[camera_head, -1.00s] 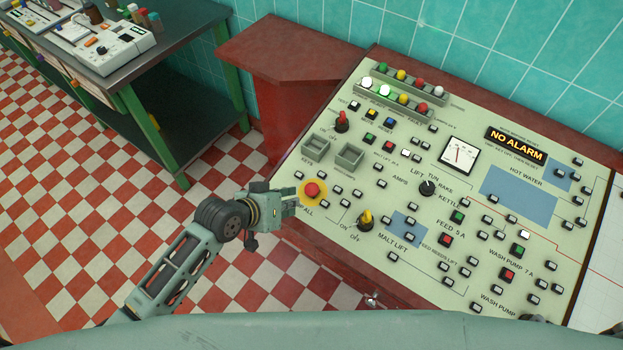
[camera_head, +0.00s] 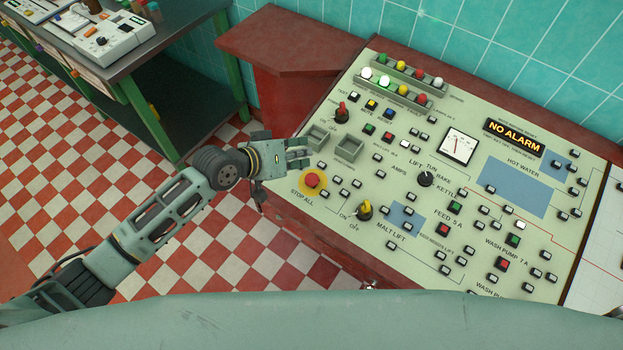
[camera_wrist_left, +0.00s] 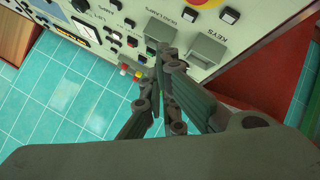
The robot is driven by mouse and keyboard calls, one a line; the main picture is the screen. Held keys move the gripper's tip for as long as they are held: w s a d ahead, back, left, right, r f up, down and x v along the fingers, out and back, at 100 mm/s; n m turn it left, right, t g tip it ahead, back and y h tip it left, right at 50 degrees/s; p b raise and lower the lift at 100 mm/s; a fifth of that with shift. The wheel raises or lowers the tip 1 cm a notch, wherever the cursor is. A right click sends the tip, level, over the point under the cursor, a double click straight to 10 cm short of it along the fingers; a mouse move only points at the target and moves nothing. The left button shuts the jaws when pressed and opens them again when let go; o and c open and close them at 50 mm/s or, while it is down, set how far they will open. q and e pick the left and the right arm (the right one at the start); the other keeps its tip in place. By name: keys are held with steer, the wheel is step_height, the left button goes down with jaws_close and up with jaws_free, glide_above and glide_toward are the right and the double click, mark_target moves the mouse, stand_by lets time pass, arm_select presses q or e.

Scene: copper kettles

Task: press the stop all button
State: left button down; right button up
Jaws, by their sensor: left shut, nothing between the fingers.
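The stop all button is a red mushroom button (camera_head: 313,180) on a yellow round base, near the left edge of the pale green control panel (camera_head: 455,290). The label STOP ALL is printed below it. In the left wrist view only a bit of its red and yellow (camera_wrist_left: 199,3) shows at the top edge. My left gripper (camera_head: 303,155) is shut and empty, just above the button in the head picture, beside the key tray. Its fingers (camera_wrist_left: 163,62) also show in the left wrist view. I see no contact with the button. My right gripper is not in view.
Two open grey trays, one labelled KEYS (camera_head: 318,138), stand up from the panel by the gripper. A red switch knob (camera_head: 342,111) and a yellow one (camera_head: 365,208) are close. A dark bench (camera_head: 165,45) stands at the upper left. Checkered floor is free left of the panel.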

arm_select(q)
steer(key=b, duration=0.6)
glide_above(307, 176)
step_height(307, 176, down, 7)
steer(key=shift+s+a, duration=0.1)
steer(key=shift+s, duration=0.05)
steer(key=shift+f+b, duration=0.3)
stand_by(0.5)
steer(key=shift+f, duration=0.1)
steer(key=shift+f, duration=0.3)
steer(key=shift+w+f+b, duration=0.2)
steer(key=shift+f+b, duration=0.15)
steer(key=shift+b, duration=0.15)
stand_by(0.4)
steer(key=shift+r, duration=0.1)
steer(key=shift+s+r+p, duration=0.15)
steer(key=shift+r+p, duration=0.55)
steer(key=shift+p, duration=0.2)
